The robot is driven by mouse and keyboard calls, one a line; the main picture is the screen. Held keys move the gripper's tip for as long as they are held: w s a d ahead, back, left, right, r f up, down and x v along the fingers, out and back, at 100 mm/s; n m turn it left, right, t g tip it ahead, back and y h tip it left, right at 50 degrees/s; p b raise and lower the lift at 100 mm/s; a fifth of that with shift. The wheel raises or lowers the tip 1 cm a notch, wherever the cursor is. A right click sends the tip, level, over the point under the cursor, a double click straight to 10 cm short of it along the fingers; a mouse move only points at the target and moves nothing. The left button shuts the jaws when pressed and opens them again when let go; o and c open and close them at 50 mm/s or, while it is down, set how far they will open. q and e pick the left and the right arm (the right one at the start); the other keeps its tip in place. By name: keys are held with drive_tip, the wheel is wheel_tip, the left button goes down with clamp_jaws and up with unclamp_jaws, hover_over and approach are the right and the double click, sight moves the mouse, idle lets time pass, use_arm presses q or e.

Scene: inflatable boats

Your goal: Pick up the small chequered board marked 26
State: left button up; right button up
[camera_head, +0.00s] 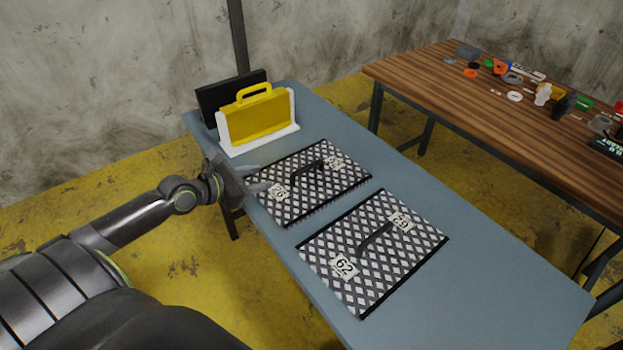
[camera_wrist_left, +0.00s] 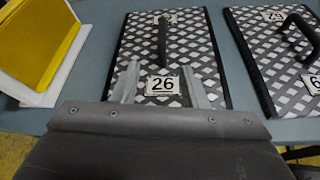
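The small chequered board marked 26 (camera_head: 318,191) lies flat on the blue-grey table, with a black handle (camera_head: 308,166) across its middle and a white label at each end. In the left wrist view the board (camera_wrist_left: 197,52) fills the upper middle, and its label (camera_wrist_left: 162,86) reads 26. My left gripper (camera_head: 262,180) is over the board's left end. In the left wrist view its two fingers (camera_wrist_left: 160,84) are apart, one on each side of the 26 label, with nothing between them. I cannot tell whether they touch the board. My right gripper is not in view.
A second chequered board (camera_head: 360,278), with a label reading 62, lies nearer on the same table (camera_head: 490,290). A yellow case (camera_head: 255,118) in a white holder and a black panel (camera_head: 208,102) stand at the back. A wooden table (camera_head: 470,100) with several small items is at right.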

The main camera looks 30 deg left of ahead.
use_arm(q)
drive_tip(key=b, duration=0.2)
approach(304, 168)
drive_tip(key=x, duration=0.5)
drive_tip(key=shift+w+a+f, duration=0.1)
drive_tip(key=shift+a+f, duration=0.05)
drive_tip(key=shift+f, duration=0.15)
drive_tip(key=shift+b+x, duration=0.6)
drive_tip(key=shift+x, duration=2.5)
drive_tip(key=shift+r, duration=0.15)
clamp_jaws()
drive_tip(key=shift+r, duration=0.1)
